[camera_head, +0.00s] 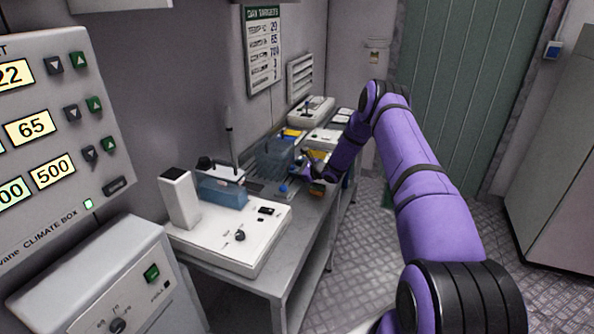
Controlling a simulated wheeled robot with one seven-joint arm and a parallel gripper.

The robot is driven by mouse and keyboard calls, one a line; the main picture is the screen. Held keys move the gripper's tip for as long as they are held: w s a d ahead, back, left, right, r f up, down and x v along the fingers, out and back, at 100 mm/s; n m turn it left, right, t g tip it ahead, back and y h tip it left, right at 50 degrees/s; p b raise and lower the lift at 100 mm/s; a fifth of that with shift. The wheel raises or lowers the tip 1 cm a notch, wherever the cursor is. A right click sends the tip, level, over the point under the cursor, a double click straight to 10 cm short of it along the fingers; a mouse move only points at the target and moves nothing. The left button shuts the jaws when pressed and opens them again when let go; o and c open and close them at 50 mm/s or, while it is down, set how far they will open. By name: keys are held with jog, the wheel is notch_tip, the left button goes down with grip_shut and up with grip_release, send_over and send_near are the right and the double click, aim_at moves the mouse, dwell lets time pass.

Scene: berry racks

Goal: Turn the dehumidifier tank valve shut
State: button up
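A translucent blue-grey tank (273,160) with a dark handle stands on the bench, just left of my gripper. A small blue piece (283,188) shows low in front of it; I cannot tell whether it is the valve. My gripper (303,172) is at the far end of my purple arm, low over the bench by the right side of the tank. It is small and partly hidden by the wrist, so its fingers and any contact are unclear. A second blue tank (222,192) with a dark handle sits in a white device nearer me.
The white device (262,252) with a dark knob (240,236) fills the near end of the bench. A climate box panel (60,130) is at left. More white devices (312,109) stand behind my gripper. The floor (375,250) right of the bench is clear.

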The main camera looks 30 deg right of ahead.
jog(key=v, duration=1)
jog(key=shift+s+d+r, duration=0.1)
jog(key=shift+s+r, duration=0.05)
jog(key=shift+s, duration=0.2)
